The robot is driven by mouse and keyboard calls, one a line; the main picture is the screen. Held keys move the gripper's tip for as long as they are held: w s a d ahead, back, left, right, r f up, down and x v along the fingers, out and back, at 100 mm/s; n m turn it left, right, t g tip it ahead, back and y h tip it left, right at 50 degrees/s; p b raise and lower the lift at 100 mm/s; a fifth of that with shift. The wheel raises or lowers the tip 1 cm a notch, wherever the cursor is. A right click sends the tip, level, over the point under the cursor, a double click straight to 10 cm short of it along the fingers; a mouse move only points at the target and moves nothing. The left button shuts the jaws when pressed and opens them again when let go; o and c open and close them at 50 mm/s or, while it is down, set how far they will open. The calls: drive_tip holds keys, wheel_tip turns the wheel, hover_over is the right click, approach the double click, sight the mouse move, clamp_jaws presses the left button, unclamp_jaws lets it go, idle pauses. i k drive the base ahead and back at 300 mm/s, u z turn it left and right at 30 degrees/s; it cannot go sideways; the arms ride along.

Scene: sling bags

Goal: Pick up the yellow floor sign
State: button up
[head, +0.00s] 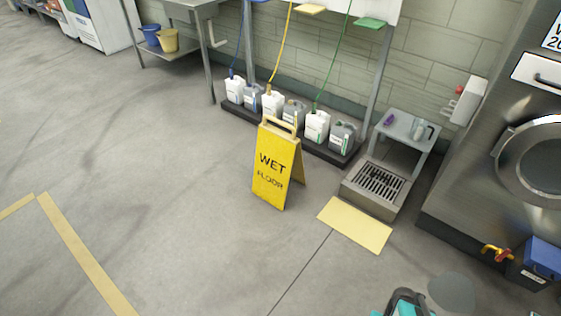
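The yellow floor sign (275,170) stands upright on the grey floor near the middle of the head view. It is a folding A-frame with an open handle slot at its top and "WET FLOOR" in dark letters on its front panel. Its rear panel shows as a narrow strip on the right. Nothing touches its handle. I cannot make out my gripper's fingers in this view. A teal and black shape at the bottom edge is cut off, and I cannot tell what part it is.
Several white and grey jugs (317,127) stand on a dark low platform behind the sign. A grated drain box (378,184), a small grey table (407,126) and a pale yellow floor patch (355,226) lie to its right. The floor to the left and front is clear.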

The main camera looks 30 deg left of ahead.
sight(279, 157)
drive_tip(key=u, duration=0.05)
drive_tip(key=i, duration=2.4)
drive_tip(key=z, duration=0.1)
drive_tip(key=k, duration=0.2)
drive_tip(key=u, duration=2.8)
